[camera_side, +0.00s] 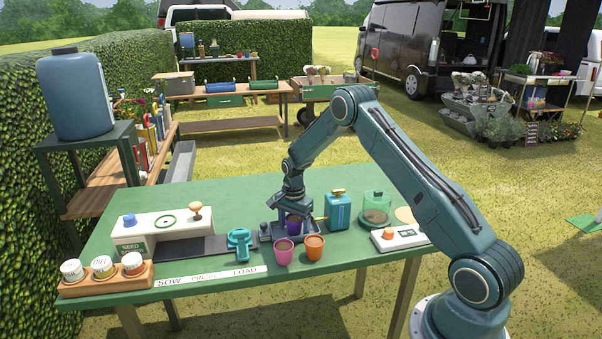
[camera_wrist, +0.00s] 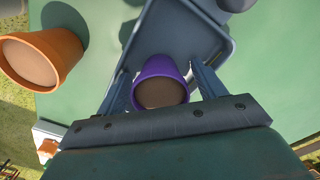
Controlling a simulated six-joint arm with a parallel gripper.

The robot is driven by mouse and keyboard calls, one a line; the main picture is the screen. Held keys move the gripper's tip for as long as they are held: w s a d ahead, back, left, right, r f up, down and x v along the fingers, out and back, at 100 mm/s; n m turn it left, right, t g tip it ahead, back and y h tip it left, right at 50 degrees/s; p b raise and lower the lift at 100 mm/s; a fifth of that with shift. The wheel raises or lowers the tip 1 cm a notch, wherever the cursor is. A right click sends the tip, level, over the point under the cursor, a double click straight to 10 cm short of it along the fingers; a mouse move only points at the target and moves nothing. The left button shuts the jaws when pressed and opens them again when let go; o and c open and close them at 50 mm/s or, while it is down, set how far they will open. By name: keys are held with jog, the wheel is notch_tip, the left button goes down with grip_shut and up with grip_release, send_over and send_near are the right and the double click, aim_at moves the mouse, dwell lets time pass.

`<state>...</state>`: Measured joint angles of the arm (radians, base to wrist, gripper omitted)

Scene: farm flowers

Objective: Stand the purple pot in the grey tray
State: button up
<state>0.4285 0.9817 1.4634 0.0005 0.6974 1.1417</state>
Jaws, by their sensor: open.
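The purple pot (camera_wrist: 161,68), filled with brown soil, stands between the spread fingers of my gripper (camera_wrist: 160,88) in the wrist view. My gripper is open, with a finger on either side of the pot. In the side view the purple pot (camera_side: 293,221) shows partly behind my gripper (camera_side: 294,224). The grey tray (camera_wrist: 222,48) lies under and beyond the pot in the wrist view, and the pot appears upright within it. In the side view the tray (camera_side: 268,236) is mostly hidden by my gripper and the front pots.
A pink pot (camera_side: 284,251) and an orange pot (camera_side: 313,247) stand close in front. A blue box (camera_side: 338,211) and a glass-covered green dish (camera_side: 375,212) stand to the right. A teal clamp-like tool (camera_side: 239,242) and a white seed box (camera_side: 160,230) are to the left.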

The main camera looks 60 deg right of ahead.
aim_at(294, 221)
jog(key=shift+r, duration=0.1)
notch_tip(294, 221, up, 12)
dwell(0.6)
dwell(0.5)
